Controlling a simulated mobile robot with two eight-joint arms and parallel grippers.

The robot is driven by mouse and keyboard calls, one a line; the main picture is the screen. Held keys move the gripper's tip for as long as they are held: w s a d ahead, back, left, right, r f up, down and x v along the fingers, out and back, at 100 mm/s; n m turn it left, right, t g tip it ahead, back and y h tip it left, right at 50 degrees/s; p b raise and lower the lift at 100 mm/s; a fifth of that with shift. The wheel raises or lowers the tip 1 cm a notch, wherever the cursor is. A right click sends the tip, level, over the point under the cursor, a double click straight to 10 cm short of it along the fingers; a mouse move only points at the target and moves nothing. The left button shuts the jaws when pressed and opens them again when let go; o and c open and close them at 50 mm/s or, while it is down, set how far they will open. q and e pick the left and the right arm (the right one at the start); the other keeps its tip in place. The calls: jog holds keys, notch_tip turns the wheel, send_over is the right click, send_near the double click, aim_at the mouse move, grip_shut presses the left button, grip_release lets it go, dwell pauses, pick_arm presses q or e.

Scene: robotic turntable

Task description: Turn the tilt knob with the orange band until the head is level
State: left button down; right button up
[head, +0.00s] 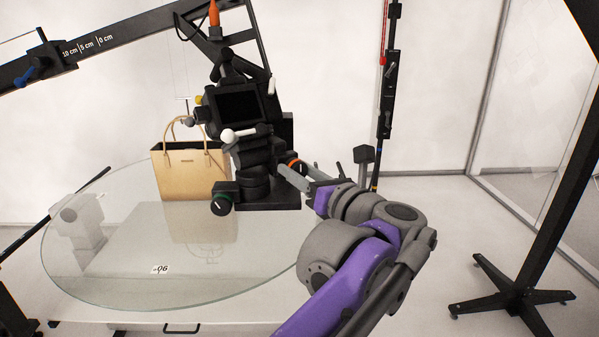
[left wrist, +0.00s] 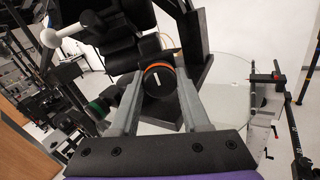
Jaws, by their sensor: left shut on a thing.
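The tilt knob with the orange band (head: 297,165) is on the right side of the black tripod head (head: 252,158). It is a black disc with a white mark and faces me in the left wrist view (left wrist: 158,82). My left gripper (head: 290,173) is shut on this knob, one finger on each side of it in the left wrist view (left wrist: 160,72). The camera (head: 237,103) on the head looks tilted in the head view. A second knob with a green band (head: 221,205) is at the lower left of the head. My right gripper is not in view.
A black boom (head: 110,42) crosses the upper left. A thin stand (head: 385,110) is just right of the head, and a black stand base (head: 510,292) is at far right.

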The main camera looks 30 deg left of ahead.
pick_arm(q)
jog(key=shift+m, duration=0.3)
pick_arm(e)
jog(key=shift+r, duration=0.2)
